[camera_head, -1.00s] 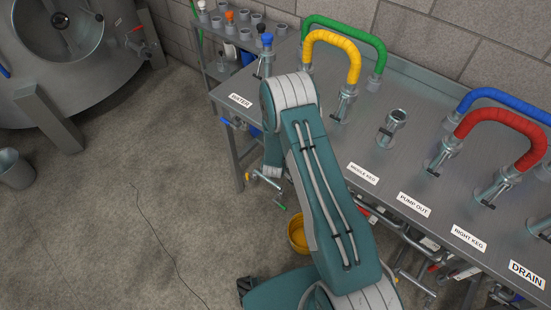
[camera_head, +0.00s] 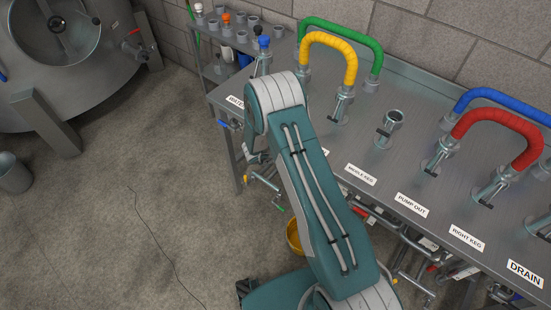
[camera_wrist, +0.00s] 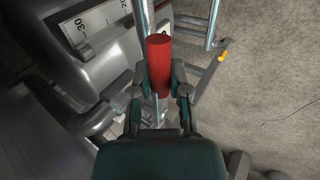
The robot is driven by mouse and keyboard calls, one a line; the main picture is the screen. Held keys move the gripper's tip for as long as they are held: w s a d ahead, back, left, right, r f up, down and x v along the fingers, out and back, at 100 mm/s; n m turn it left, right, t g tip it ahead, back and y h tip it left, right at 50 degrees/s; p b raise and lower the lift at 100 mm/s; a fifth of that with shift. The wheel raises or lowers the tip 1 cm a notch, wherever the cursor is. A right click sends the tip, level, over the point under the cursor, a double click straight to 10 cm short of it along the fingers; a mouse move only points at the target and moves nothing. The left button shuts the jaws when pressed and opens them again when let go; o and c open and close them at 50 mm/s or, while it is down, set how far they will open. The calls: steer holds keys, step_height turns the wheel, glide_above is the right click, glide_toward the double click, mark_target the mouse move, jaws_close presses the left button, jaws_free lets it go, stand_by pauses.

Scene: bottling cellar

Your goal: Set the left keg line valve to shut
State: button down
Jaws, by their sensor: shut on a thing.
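In the wrist view my gripper (camera_wrist: 157,98) is shut on a red cylindrical handle (camera_wrist: 159,65), with one finger on each side of it. The handle's base and the valve body are largely hidden behind my gripper. In the head view my arm covers the gripped handle and most of the label between the water label (camera_head: 236,101) and the middle keg label (camera_head: 361,174). No view shows a label beside the handle, so its line cannot be read.
The steel table (camera_head: 410,165) carries yellow (camera_head: 335,42), green (camera_head: 345,35), red (camera_head: 500,125) and blue (camera_head: 505,95) hose bends. Pipes and valves run below its front edge. A yellow bucket (camera_head: 293,236) stands on the floor.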

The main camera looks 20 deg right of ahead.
steer(key=shift+w+a+r, duration=0.15)
steer(key=shift+w+r, duration=0.15)
stand_by(0.5)
steer(key=c, duration=0.6)
jaws_free()
steer(key=shift+f, duration=0.1)
steer(key=shift+s, duration=0.1)
steer(key=v, duration=1.2)
steer(key=shift+a+f, duration=0.1)
steer(key=shift+a, duration=0.15)
steer(key=shift+w, duration=0.25)
